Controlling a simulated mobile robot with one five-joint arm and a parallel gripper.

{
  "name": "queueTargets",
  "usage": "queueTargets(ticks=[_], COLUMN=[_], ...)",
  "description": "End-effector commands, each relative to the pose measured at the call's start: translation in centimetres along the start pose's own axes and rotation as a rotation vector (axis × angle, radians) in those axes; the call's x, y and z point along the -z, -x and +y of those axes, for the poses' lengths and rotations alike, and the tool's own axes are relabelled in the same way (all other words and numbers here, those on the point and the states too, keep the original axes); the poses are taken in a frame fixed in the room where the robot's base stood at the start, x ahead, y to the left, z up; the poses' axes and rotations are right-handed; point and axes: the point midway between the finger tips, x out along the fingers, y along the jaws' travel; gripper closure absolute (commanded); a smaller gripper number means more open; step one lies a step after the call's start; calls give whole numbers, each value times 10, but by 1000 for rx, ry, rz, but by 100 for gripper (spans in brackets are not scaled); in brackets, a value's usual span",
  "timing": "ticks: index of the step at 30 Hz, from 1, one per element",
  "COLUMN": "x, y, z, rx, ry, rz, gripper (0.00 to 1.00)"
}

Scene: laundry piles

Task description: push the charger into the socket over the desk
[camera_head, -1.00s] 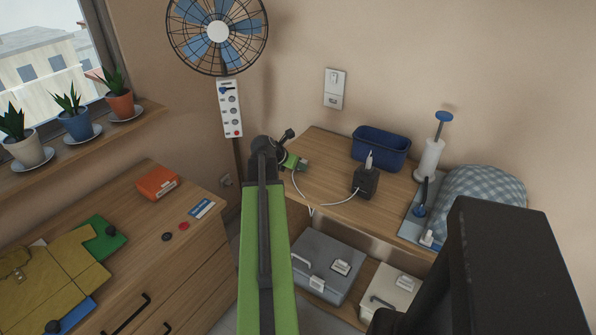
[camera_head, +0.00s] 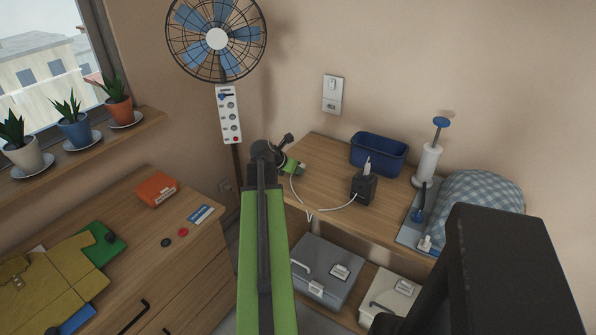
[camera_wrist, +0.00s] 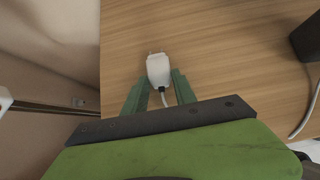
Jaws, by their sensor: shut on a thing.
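The charger (camera_wrist: 158,69) is a small white plug with two thin prongs and a cable at its back. My gripper (camera_wrist: 160,80) is shut on it, with a green finger on each side and the prongs pointing away from the gripper. In the head view my gripper (camera_head: 296,167) is over the left part of the wooden desk (camera_head: 325,170), and the charger is mostly hidden there. The socket (camera_head: 332,105) is in the lower half of a pale wall plate above the desk, under a switch. The charger is apart from it.
A white cable (camera_head: 333,209) runs across the desk to a black block (camera_head: 363,188). A fan (camera_head: 217,40) is at the left.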

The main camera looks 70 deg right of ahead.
Motion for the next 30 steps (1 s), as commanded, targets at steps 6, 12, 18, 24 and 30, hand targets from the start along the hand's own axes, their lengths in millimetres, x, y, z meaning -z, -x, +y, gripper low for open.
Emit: queueTargets(ticks=[6, 12, 18, 24, 30], x=[-18, -31, -44, -44, -47], y=[19, 32, 45, 46, 48], z=[0, 0, 0, 0, 0], rx=[0, 0, 0, 0, 0], ry=[0, 0, 0, 0, 0], rz=[0, 0, 0, 0, 0], gripper=[100, 100, 100, 100, 100])
